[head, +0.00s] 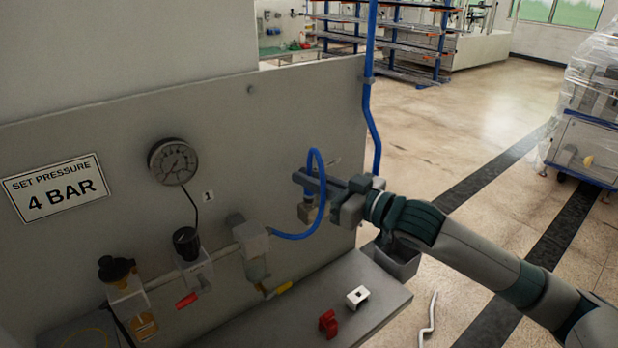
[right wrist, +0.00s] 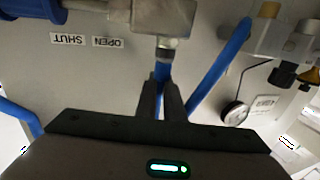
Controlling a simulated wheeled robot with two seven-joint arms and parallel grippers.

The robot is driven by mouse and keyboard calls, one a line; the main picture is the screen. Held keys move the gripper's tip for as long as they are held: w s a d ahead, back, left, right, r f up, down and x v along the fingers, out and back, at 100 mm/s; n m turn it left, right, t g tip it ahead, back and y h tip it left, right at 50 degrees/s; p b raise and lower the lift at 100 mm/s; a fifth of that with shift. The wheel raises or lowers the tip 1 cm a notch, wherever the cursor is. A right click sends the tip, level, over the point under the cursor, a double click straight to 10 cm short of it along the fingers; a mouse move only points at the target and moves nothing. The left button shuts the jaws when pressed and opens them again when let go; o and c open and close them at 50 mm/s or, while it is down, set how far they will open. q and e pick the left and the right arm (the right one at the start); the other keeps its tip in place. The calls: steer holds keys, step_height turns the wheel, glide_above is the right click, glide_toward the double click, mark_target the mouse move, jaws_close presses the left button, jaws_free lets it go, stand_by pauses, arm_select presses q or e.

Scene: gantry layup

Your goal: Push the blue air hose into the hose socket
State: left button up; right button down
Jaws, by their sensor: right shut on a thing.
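The blue air hose (head: 292,236) runs from a grey unit on the panel and loops up to my right gripper (head: 306,183). In the right wrist view the gripper (right wrist: 162,90) is shut on the hose (right wrist: 162,72), close to its end. The hose end meets the round collar of a metal fitting, which looks like the hose socket (right wrist: 165,48). The hose and collar look in line, but I cannot tell how deep the end sits. My left gripper is out of view.
A pressure gauge (head: 173,161) and several valve units are on the panel (head: 80,130). A red part (head: 328,323) and a white part (head: 357,297) lie on the ledge (head: 380,318). A grey bin (head: 398,262) is beside the panel. A blue pipe (head: 372,120) runs down its right edge.

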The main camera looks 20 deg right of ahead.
steer(key=c, duration=1.8)
jaws_free()
steer(key=shift+f, duration=0.15)
steer(key=shift+s+d+f+b, duration=0.1)
steer(key=shift+s+d+b, duration=0.2)
steer(key=shift+s, duration=0.1)
steer(key=b+v, duration=0.9)
steer(key=v, duration=0.7)
steer(key=shift+s+r, duration=0.15)
steer(key=shift+r, duration=0.05)
steer(key=shift+d, duration=0.1)
